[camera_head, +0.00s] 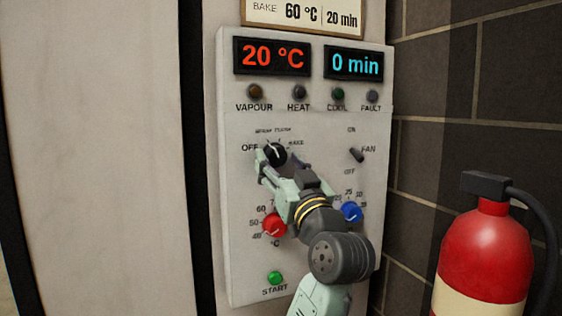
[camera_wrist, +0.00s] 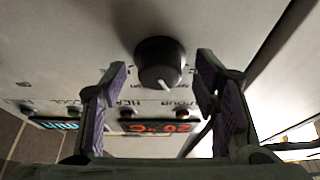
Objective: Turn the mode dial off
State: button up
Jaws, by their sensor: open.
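The mode dial (camera_head: 275,153) is a round black knob on the light control panel, with OFF at its left and BAKE at its right. Its white pointer points roughly up, slightly left, toward small labels I cannot read clearly. The dial also shows in the wrist view (camera_wrist: 158,58), where its pointer points down toward the displays. My gripper (camera_head: 270,165) is open at the dial. In the wrist view my gripper (camera_wrist: 161,78) has one finger on each side of the dial, with visible gaps. Contact with the dial is not visible.
Around the dial are the fan switch (camera_head: 356,154), a red knob (camera_head: 274,224), a blue knob (camera_head: 352,212) and a green start button (camera_head: 275,278). Displays read 20 °C (camera_head: 272,57) and 0 min (camera_head: 354,65). A red extinguisher (camera_head: 487,255) stands at the right.

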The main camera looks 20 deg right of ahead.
jog(key=shift+c, duration=0.4)
jog(key=c, duration=1.1)
jog(key=shift+f+n+b, duration=0.1)
jog(key=shift+n+b, duration=0.2)
jog(key=shift+d+n+y+b, duration=0.15)
jog(key=shift+n+y+b, duration=0.4)
jog(key=shift+n+y, duration=0.25)
jog(key=n+y+b, duration=0.1)
jog(key=n, duration=0.2)
jog(key=shift+d+n+g+b, duration=0.15)
jog(key=shift+n+g+b, duration=0.15)
jog(key=shift+g+b, duration=0.1)
jog(key=shift+d+r+n+g+y+b, duration=0.15)
jog(key=shift+n+g+y+b, duration=0.55)
jog(key=shift+n, duration=1)
jog(key=shift+a+r+n+g+y+b, duration=0.15)
jog(key=shift+n+g+y, duration=0.15)
jog(key=shift+n+y, duration=1.05)
jog(key=shift+n+h, duration=0.35)
jog(key=shift+n, duration=0.1)
